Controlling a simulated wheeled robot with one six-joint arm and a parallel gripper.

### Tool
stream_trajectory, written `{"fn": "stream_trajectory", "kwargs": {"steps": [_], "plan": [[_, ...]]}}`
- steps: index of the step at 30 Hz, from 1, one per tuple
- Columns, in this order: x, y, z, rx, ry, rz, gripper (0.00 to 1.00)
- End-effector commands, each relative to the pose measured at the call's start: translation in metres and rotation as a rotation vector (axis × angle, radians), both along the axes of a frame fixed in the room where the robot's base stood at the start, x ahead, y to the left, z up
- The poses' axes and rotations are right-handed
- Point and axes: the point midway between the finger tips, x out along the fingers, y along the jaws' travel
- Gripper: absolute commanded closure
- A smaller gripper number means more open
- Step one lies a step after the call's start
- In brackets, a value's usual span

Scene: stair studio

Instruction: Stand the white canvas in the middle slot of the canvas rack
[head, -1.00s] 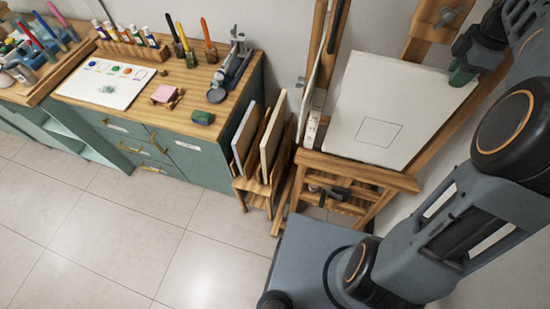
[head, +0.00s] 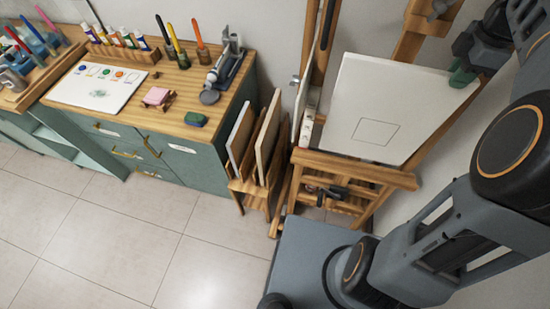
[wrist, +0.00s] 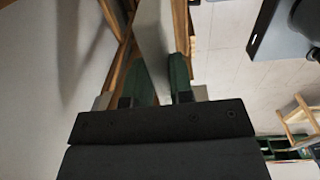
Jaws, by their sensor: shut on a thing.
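The white canvas (head: 385,100) has a small square outline drawn on its face. It stands nearly upright in front of the wooden easel, just above or on its ledge; I cannot tell if they touch. My gripper (head: 463,75), with green fingertips, is shut on its upper right edge. In the wrist view, the canvas (wrist: 153,40) shows edge-on between the fingers (wrist: 155,92). The wooden canvas rack (head: 252,190) stands on the floor left of the easel. One canvas (head: 240,137) leans in its left part and another (head: 267,138) in its right part, with a gap between.
The easel's ledge (head: 355,168) and frame stand close to the right of the rack. A green cabinet (head: 190,160) with a wooden top adjoins the rack's left side, carrying brushes, paint tubes and a palette sheet (head: 98,88). The tiled floor (head: 130,230) in front is clear.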

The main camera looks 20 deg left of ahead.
Motion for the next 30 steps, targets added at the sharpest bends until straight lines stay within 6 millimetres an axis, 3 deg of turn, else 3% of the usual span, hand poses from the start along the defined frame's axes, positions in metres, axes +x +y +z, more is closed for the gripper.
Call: {"fn": "stream_trajectory", "kwargs": {"steps": [18,30], "plan": [[-0.036,0.0,0.009,0.0,-0.003,0.0,1.0],[-0.041,0.0,0.011,0.0,-0.001,0.0,1.0]]}}
